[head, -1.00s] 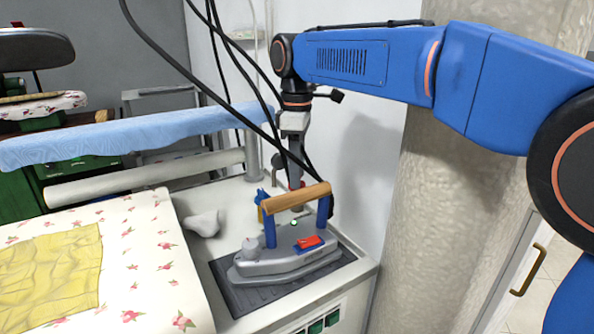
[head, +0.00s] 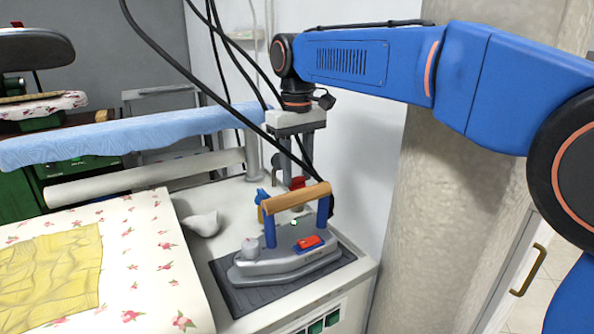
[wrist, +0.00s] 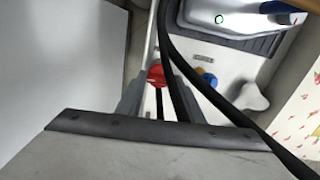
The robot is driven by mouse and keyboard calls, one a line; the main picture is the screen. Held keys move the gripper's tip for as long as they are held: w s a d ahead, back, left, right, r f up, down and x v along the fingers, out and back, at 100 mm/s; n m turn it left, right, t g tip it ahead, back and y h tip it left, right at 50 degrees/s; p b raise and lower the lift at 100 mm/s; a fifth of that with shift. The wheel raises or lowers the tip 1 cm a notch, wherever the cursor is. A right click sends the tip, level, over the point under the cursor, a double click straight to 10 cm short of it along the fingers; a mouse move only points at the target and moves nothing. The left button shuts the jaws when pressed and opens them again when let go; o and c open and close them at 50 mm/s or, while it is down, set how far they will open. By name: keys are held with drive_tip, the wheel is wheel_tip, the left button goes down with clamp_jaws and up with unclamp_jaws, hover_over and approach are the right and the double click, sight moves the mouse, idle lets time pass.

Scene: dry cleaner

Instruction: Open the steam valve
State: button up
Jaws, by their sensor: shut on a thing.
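The steam valve shows as a red handle (head: 298,183) behind the iron, partly hidden by my fingers and the iron's wooden grip. In the wrist view the red handle (wrist: 156,73) sits between my two fingertips. My gripper (head: 294,180) points straight down and is shut on this red handle; it also shows in the wrist view (wrist: 157,82). The valve's body and pipe are mostly hidden.
A grey iron (head: 285,260) with a wooden grip stands on a dark mat (head: 240,300) just in front of my gripper. A blue and yellow fitting (head: 262,203) and a white piece (head: 203,224) are beside it. Black cables (head: 185,70) hang across close to my gripper.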

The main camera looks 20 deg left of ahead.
sight(297, 177)
drive_tip(key=shift+m, duration=0.4)
drive_tip(key=o, duration=1.1)
drive_tip(key=shift+r, duration=8.7)
